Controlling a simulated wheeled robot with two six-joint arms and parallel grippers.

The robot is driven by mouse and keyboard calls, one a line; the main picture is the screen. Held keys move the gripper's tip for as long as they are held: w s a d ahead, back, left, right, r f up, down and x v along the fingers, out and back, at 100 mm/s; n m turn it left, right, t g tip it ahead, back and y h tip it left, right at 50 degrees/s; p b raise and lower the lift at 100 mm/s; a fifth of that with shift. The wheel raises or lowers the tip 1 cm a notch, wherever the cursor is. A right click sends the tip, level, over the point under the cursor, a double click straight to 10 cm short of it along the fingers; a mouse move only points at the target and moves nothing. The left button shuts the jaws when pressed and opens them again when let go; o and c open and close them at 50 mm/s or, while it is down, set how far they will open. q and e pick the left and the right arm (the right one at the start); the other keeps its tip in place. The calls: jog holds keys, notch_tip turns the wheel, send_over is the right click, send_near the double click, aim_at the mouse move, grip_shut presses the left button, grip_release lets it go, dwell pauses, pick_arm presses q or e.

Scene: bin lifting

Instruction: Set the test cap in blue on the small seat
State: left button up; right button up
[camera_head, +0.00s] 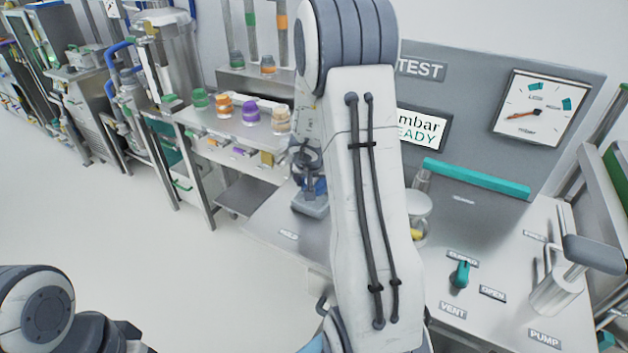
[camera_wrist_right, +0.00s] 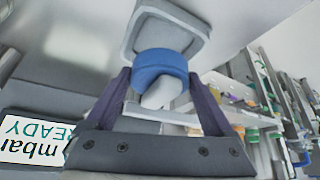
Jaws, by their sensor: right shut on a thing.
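My right gripper (camera_head: 311,172) is at the middle of the head view, partly hidden behind my own arm. In the right wrist view, my right gripper's (camera_wrist_right: 162,100) two dark fingers are shut on the blue test cap (camera_wrist_right: 160,64), one on each side. A little of the blue cap (camera_head: 319,186) shows in the head view. The small grey seat (camera_head: 309,205) is right below it on the bench; in the wrist view the seat (camera_wrist_right: 150,38) is just beyond the cap. I cannot tell whether cap and seat touch. My left gripper is out of view.
The test bench (camera_head: 275,222) carries a glass chamber (camera_head: 419,208), a teal bar (camera_head: 476,178), a teal valve handle (camera_head: 460,273) and a pump (camera_head: 557,292). A gauge (camera_head: 540,108) is on the back panel. A shelf cart (camera_head: 228,130) with coloured caps stands left.

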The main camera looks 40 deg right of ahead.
aim_at(314, 204)
jog(key=shift+f+b, duration=1.25)
jog(key=shift+f, duration=0.45)
dwell(0.8)
jog(key=shift+s+a+f+b, duration=0.15)
jog(key=shift+s+f+b, duration=0.15)
jog(key=shift+f, duration=0.25)
jog(key=o, duration=1.1)
jog(key=shift+o, duration=0.2)
jog(key=shift+r, duration=0.1)
jog(key=shift+w+r+p, duration=0.2)
jog(key=shift+r+p, duration=0.55)
jog(key=shift+p, duration=0.25)
notch_tip(314, 204, up, 8)
jog(key=p, duration=0.8)
jog(key=shift+f, duration=0.15)
